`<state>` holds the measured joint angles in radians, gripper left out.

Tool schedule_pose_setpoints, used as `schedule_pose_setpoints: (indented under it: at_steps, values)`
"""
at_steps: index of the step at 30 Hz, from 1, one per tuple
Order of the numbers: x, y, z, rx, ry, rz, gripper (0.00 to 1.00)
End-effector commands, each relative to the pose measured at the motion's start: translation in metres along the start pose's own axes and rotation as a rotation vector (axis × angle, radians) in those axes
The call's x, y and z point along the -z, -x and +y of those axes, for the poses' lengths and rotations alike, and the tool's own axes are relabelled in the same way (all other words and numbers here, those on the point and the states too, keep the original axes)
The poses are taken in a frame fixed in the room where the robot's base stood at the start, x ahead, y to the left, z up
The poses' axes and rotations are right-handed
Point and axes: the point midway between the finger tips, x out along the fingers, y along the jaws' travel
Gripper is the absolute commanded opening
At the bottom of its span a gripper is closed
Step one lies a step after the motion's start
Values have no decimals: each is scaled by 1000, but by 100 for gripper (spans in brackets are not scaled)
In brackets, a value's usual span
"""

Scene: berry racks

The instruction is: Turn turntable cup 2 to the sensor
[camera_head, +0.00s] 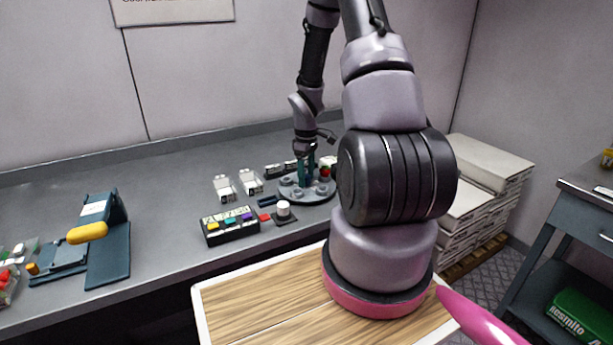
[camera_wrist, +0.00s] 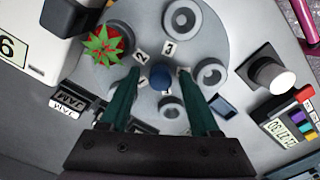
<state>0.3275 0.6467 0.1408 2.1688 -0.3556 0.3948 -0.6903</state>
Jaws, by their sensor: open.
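The turntable (camera_head: 292,194) is a round grey disc on the bench, and in the wrist view (camera_wrist: 215,40) it shows several ring-shaped cups and small number labels. A "3" label (camera_wrist: 169,47) is readable; a "2" label (camera_wrist: 143,57) seems to be beside it. A red berry with green leaves (camera_wrist: 104,44) sits at the disc's upper left, covering its cup. A blue knob (camera_wrist: 161,78) is at the hub. My gripper (camera_wrist: 160,73) is open, its teal fingers either side of the knob; contact is unclear. It also shows in the head view (camera_head: 304,172). I cannot identify the sensor for certain.
A dark block with a white-topped cylinder (camera_head: 283,209) stands just in front of the turntable. A black box with coloured buttons (camera_head: 230,225) is left of it. White boxes (camera_head: 224,188) stand left of the disc. A teal stand (camera_head: 108,240) is farther left.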

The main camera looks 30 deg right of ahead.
Motion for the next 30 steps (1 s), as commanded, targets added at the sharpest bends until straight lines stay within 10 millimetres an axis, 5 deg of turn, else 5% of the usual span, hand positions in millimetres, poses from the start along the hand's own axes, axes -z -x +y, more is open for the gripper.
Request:
schedule_pose_setpoints:
  at_steps: [18, 30]
  values:
    - [0, 97, 1, -3, -1, 1, 63]
    - [0, 108, 0, 0, 0, 0, 63]
